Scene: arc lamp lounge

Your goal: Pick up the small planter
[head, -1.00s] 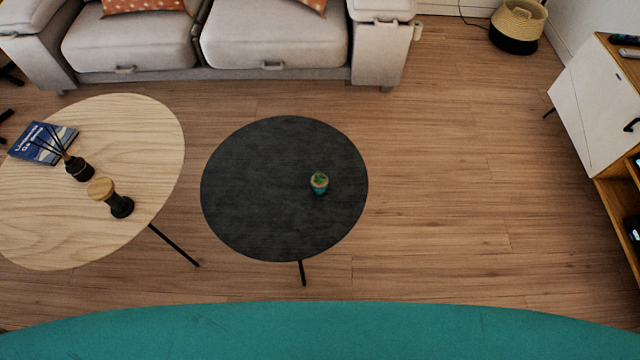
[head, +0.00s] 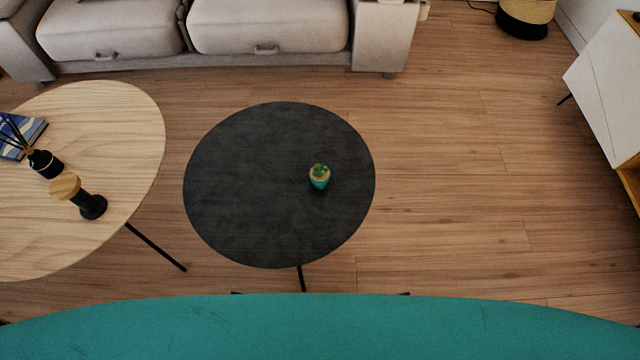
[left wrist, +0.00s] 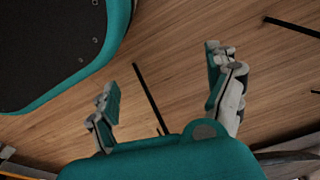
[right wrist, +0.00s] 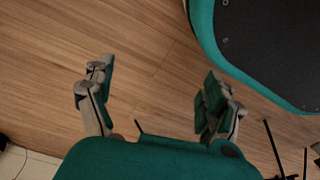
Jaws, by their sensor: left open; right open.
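The small planter (head: 319,179) is a teal pot with a green plant. It stands upright on the right part of the round black table (head: 250,190) in the head view. My left gripper (left wrist: 165,90) is open and empty in the left wrist view, with bare floor and thin dark legs behind its fingers. My right gripper (right wrist: 155,88) is open and empty in the right wrist view, over wooden floor. Neither gripper shows in the head view, and the planter shows in neither wrist view.
A light wood table (head: 120,130) stands left of the black table, with a black diffuser (head: 46,164), a wood-topped black item (head: 92,206) and a book (head: 22,135). A grey sofa (head: 270,25) is behind. A white cabinet (head: 610,90) stands right. Floor right of the black table is clear.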

